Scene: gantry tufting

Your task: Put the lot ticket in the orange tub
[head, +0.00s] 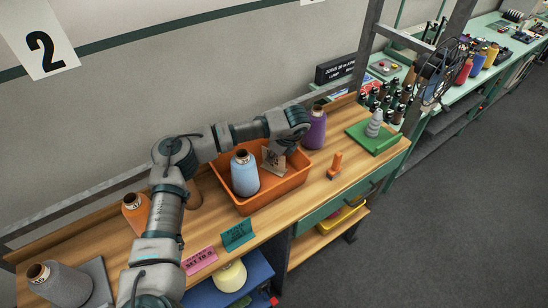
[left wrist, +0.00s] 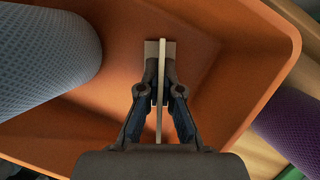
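The orange tub (head: 268,200) stands on the wooden bench, and its inside fills much of the left wrist view (left wrist: 225,95). The lot ticket (head: 272,161) is a tan card with dark marks, held upright at the tub's back right. In the left wrist view the ticket (left wrist: 161,75) shows edge-on as a thin pale strip between my fingers. My left gripper (left wrist: 160,52) is shut on it, with the tub's interior behind the fingertips. I cannot tell whether the card touches the tub floor. My right gripper is not in view.
A light blue cone (head: 244,174) stands in the tub, left of the ticket. A purple cone (head: 316,128) is just right of the tub. An orange-handled tool (head: 335,165) and green-based stand (head: 374,138) are farther right.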

